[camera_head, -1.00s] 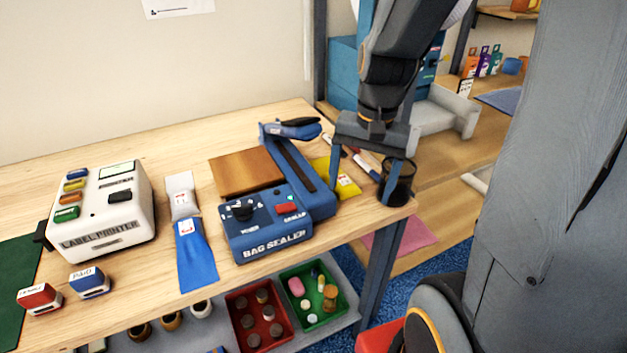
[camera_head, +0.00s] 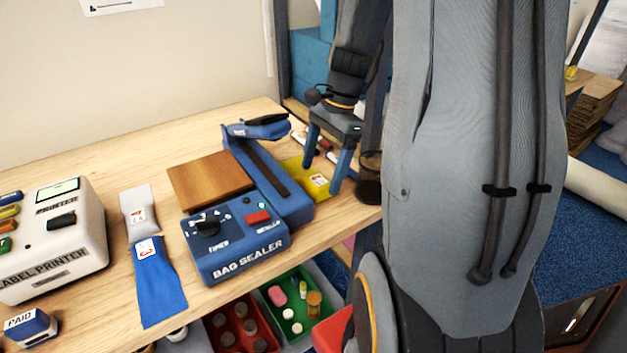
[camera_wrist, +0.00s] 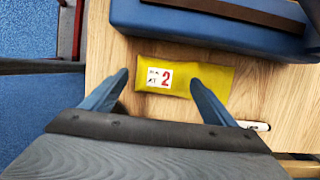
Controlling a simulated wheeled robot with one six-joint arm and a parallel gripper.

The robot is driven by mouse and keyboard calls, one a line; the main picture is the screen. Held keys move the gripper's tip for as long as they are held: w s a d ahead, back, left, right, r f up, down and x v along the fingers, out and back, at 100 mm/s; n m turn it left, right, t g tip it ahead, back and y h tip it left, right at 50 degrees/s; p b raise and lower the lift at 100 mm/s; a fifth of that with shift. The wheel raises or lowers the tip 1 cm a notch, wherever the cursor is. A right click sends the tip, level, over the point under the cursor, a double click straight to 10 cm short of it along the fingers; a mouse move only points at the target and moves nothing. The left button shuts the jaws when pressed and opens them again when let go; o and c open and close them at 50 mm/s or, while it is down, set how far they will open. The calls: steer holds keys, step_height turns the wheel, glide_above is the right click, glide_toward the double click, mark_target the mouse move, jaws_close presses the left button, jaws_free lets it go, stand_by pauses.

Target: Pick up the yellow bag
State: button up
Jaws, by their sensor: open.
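The yellow bag (camera_head: 309,180) lies flat on the wooden table, just right of the blue bag sealer (camera_head: 236,238). In the wrist view the yellow bag (camera_wrist: 184,78) lies crosswise with a white label bearing a red 2. My gripper (camera_head: 322,178) is open, its two blue fingers pointing down over the bag. In the wrist view my gripper (camera_wrist: 158,75) has its fingertips at either side of the label, apart from each other with nothing held between them. I cannot tell how high the tips are above the bag.
The bag sealer's long blue body (camera_wrist: 215,28) lies close along one side of the bag. A dark cup (camera_head: 369,180) stands close right of my gripper. A marker (camera_wrist: 252,126) lies near the bag. A blue bag (camera_head: 160,285) and a label printer (camera_head: 55,240) are farther left.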

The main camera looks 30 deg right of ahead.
steer(key=shift+x, duration=0.85)
steer(key=shift+c, duration=0.2)
steer(key=c, duration=1.1)
